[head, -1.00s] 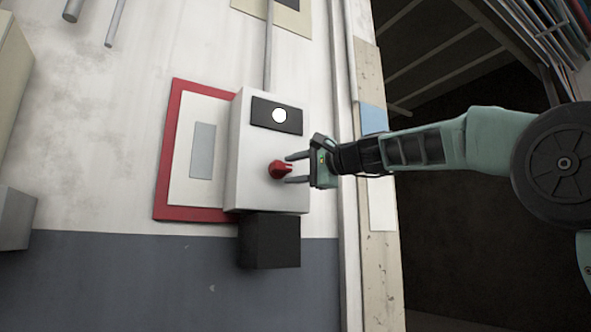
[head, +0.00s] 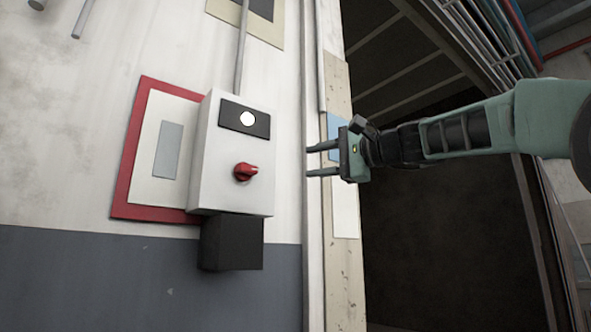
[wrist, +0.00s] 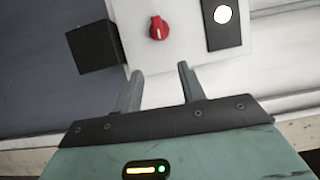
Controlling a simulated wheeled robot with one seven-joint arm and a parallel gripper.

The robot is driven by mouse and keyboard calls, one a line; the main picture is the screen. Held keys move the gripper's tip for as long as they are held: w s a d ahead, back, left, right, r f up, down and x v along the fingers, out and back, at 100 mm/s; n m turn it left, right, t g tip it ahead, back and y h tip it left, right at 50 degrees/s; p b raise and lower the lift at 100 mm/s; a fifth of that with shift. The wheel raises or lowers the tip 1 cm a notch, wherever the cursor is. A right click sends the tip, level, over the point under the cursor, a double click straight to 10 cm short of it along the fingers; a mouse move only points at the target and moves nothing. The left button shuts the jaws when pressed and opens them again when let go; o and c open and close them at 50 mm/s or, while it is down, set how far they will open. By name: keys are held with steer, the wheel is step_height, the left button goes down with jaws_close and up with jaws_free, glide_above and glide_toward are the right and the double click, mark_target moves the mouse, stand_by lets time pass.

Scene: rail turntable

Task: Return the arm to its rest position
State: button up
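My gripper (head: 308,159) is open and empty, to the right of the white control box (head: 209,185) on the wall. Its two fingers are apart and point left toward the box. A red rotary knob (head: 245,172) sits on the box's front, clear of the fingers. A lit white round lamp (head: 248,118) is on a black plate above the knob. In the wrist view, my open gripper (wrist: 158,72) shows its fingers below the knob (wrist: 158,28), with nothing between them. My arm reaches in from the right.
A black box (head: 231,243) hangs under the control box. A red-framed panel (head: 127,180) is on the wall to the left. A conduit (head: 242,45) runs up from the box. A dark opening (head: 440,240) lies right of the wall's edge, behind my arm.

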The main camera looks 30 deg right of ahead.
steer(key=shift+v, duration=1.1)
